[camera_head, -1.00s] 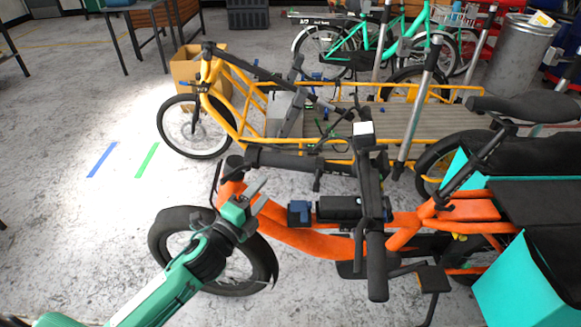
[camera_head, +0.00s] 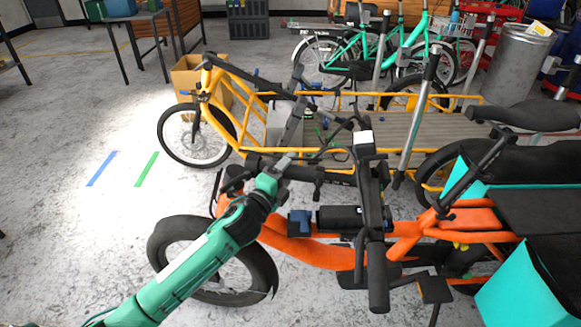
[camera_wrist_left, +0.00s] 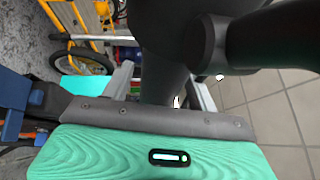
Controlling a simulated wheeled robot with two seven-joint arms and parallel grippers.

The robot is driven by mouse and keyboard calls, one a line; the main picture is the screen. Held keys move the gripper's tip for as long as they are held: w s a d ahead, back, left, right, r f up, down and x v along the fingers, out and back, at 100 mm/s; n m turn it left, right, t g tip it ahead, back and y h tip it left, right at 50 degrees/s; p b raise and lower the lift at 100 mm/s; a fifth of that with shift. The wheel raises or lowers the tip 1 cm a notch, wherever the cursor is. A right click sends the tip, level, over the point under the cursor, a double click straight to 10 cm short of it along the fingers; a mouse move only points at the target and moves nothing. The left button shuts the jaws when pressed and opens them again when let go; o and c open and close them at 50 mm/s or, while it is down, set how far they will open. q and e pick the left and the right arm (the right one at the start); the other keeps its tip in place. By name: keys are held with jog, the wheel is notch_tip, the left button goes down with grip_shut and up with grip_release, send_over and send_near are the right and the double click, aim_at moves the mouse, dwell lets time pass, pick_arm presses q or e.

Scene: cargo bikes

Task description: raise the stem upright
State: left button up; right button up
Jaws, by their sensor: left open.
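The orange cargo bike (camera_head: 300,248) stands in front of me. Its dark stem (camera_head: 325,176) is folded down, lying nearly level from the head tube towards the right. The black handlebar (camera_head: 376,250) is at the stem's far right end. My left gripper (camera_head: 284,163) is open at the stem, near its head-tube end. In the left wrist view a thick dark tube (camera_wrist_left: 165,75), apparently the stem, fills the space between the gripper's two grey fingers (camera_wrist_left: 163,98). Whether the fingers touch it I cannot tell. My right gripper is out of view.
A yellow cargo bike (camera_head: 225,70) with a long slatted deck stands close behind. The orange bike's black saddle (camera_head: 525,114) and teal box (camera_head: 525,285) are at the right. A cardboard box (camera_head: 186,75) stands behind the yellow bike.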

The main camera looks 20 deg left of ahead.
pick_arm(q)
jog(key=shift+w+d+r, duration=0.1)
jog(key=shift+w+d, duration=0.1)
jog(key=shift+w, duration=0.5)
grip_shut()
